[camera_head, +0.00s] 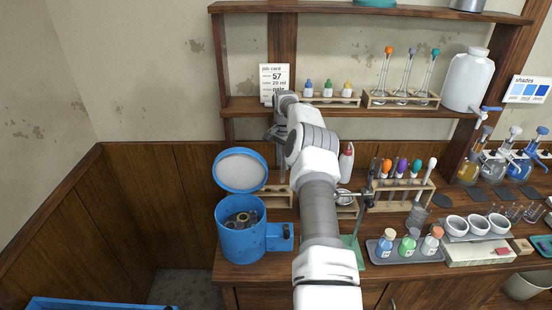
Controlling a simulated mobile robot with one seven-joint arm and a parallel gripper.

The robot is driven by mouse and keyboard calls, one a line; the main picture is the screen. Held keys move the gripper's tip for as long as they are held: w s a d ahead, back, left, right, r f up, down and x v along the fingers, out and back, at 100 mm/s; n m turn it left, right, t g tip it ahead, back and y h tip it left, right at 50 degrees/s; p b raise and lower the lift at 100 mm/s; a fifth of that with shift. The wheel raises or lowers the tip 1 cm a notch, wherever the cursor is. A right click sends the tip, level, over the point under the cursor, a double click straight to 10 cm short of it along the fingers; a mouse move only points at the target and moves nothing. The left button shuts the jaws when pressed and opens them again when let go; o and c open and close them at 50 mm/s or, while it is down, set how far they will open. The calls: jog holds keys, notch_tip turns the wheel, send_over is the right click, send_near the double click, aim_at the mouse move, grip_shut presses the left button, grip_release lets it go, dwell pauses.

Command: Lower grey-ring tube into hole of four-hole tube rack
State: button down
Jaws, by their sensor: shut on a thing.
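My gripper (275,134) is at the far side of the bench, left of my arm, above a low wooden rack (276,202). It is shut on a thin, upright, greyish tube (283,165) that hangs below the fingers. No grey ring can be made out at this size. The tube's lower end comes close to the rack in the picture; I cannot tell whether it is in a hole or in front of or behind it. My arm hides the rack's right side, so its holes cannot be counted.
A blue drum (241,236) with its lid raised stands left of the rack. A wooden rack (399,205) of colour-capped tubes and a grey tray (388,258) of small bottles stand right of my arm. A shelf (340,110) runs above the gripper.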

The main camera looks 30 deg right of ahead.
aim_at(282, 181)
jog(key=shift+f+b, duration=0.3)
jog(key=shift+f, duration=0.65)
jog(key=shift+f+b, duration=1.1)
jog(key=shift+f, duration=0.55)
jog(key=shift+f, duration=0.2)
jog(key=shift+f+b, duration=0.3)
jog(key=shift+b, duration=0.1)
jog(key=shift+f+b, duration=1.1)
jog(key=shift+f, duration=0.45)
jog(key=shift+f+b, duration=0.5)
jog(key=shift+b, duration=0.1)
